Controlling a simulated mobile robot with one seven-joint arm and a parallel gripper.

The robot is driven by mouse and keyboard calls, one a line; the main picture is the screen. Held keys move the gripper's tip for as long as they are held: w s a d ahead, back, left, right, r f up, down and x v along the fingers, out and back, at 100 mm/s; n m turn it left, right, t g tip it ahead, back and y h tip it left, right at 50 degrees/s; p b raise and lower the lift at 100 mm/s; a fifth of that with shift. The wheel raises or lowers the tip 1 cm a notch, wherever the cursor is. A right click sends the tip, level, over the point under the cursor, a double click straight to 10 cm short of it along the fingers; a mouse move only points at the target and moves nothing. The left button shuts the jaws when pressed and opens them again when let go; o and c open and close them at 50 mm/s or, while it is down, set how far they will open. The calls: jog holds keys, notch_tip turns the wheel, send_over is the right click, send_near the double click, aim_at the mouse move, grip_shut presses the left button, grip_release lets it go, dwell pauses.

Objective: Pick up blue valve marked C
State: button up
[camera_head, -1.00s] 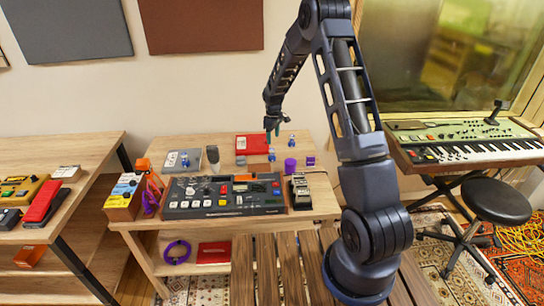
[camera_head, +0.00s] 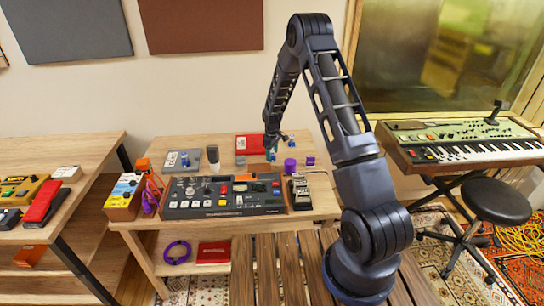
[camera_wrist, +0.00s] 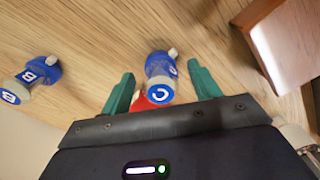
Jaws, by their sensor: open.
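The blue and white valve marked C (camera_wrist: 160,78) lies between the teal fingertips in the wrist view, its lettered cap facing the camera. My gripper (camera_wrist: 162,88) is open, with one finger on each side of the valve and visible gaps. A second blue and white valve marked B (camera_wrist: 32,80) is to the left, outside the fingers. In the head view my gripper (camera_head: 271,150) is low over the back of the wooden table and largely hides the valve there. Another blue valve (camera_head: 291,140) shows just to its right.
A purple cylinder (camera_head: 290,165) and a small purple object (camera_head: 310,161) stand right of my gripper. A red box (camera_head: 249,144) is at the back left. A large control panel (camera_head: 222,196) fills the table's front. A wooden block (camera_wrist: 280,40) is near the right finger.

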jog(key=shift+f, duration=0.9)
jog(key=c, duration=1.1)
jog(key=shift+r, duration=0.15)
